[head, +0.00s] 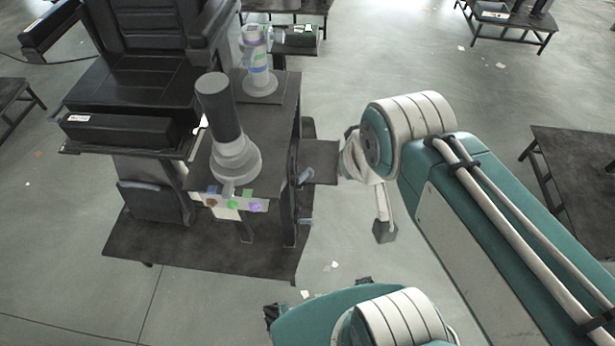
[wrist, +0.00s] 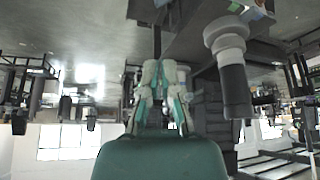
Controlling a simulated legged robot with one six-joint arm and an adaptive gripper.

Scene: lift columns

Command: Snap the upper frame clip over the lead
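The dark column frame (head: 293,200) stands under the table edge. A small blue-grey clip (head: 306,178) sits high on its right side, and a second, lower clip (head: 305,221) sits below it. I cannot make out the lead or whether either clip is open. In the wrist view, a pale blue piece (wrist: 193,97) shows just right of my gripper (wrist: 160,68) and may be a clip. My gripper's white and teal fingers come close together at the tips; I cannot tell whether they touch. In the head view my arm ends right of the frame, with the fingers unclear.
A dark lift column with a pale collar (head: 236,160) stands on the table (head: 275,120), and a second pale column (head: 257,60) stands behind it. Coloured buttons (head: 233,204) line the front edge. A black chair (head: 145,75) is left.

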